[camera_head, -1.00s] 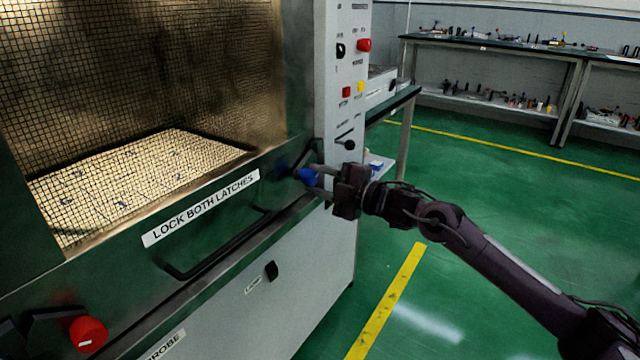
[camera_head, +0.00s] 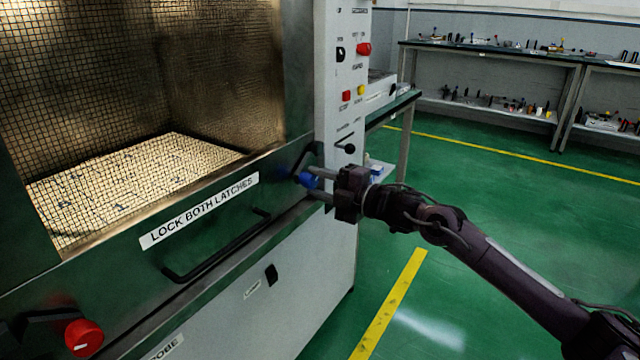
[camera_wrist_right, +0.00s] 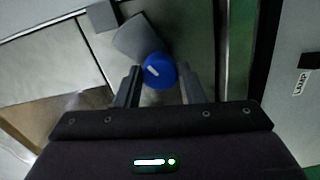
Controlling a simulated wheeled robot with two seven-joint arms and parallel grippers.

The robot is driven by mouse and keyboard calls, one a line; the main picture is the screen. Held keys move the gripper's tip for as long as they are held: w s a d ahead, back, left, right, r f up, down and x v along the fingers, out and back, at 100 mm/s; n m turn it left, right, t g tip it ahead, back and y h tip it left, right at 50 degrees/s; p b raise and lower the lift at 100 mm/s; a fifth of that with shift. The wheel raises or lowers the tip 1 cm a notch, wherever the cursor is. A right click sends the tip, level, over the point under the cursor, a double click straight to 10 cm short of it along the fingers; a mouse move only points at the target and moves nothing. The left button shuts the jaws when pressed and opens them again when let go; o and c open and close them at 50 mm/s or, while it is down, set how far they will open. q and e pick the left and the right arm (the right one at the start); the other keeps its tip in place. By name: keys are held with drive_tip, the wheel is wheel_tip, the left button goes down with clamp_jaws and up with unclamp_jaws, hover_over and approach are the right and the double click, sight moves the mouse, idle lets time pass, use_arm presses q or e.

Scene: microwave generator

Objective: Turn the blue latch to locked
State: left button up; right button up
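The blue latch (camera_head: 308,180) is a round blue knob at the right end of the oven door's lower rail. In the right wrist view, the blue knob (camera_wrist_right: 159,71) carries a short white mark and joins a grey arm (camera_wrist_right: 138,38). My right gripper (camera_head: 323,184) is at the latch, with one finger above and one below the knob's level. In the wrist view the fingers (camera_wrist_right: 160,88) stand apart on either side of the knob, with slim gaps visible. Contact is not clear. My left gripper is out of view.
A red latch knob (camera_head: 84,337) sits at the door's lower left. A black door handle (camera_head: 220,250) and a "LOCK BOTH LATCHES" label (camera_head: 200,210) lie between. The control panel (camera_head: 343,115) rises above the latch. Green floor (camera_head: 480,280) is clear at right.

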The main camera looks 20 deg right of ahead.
drive_tip(key=o, duration=0.4)
drive_tip(key=v, duration=0.7)
drive_tip(key=shift+s+d, duration=0.25)
drive_tip(key=shift+s, duration=0.05)
